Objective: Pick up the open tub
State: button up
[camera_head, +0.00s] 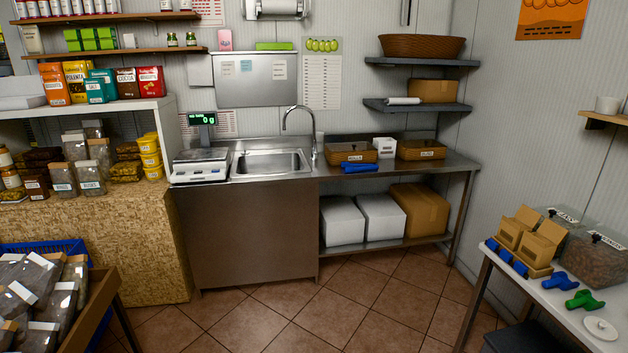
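Two clear tubs with dark contents stand at the back of the white table on the right. The nearer tub (594,264) is larger in view and has a dark knob and a white label on top. The farther tub (556,217) is partly hidden behind the tan boxes and also has a label and a dark knob on top. I cannot tell from here which tub is open. A round white disc with a small knob, like a lid (600,328), lies flat near the table's front. My gripper is not in view.
Tan open-fronted boxes (543,242), blue scoops (560,282) and a green scoop (585,300) crowd the white table (560,311). A dark object (525,338) sits below it. A steel sink counter (255,180) lines the back wall. The tiled floor (385,300) between is clear.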

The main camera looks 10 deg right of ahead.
aim_at(603, 105)
jog(key=i+z, duration=0.15)
jog(key=i, duration=0.45)
jog(key=i+j+z, duration=0.1)
jog(key=i, duration=0.45)
jog(key=i+j+z, duration=0.15)
jog(key=i, duration=0.4)
jog(key=i+j+z, duration=0.2)
jog(key=i+z, duration=0.2)
jog(key=i+j+z, duration=0.95)
jog(key=j+z, duration=0.25)
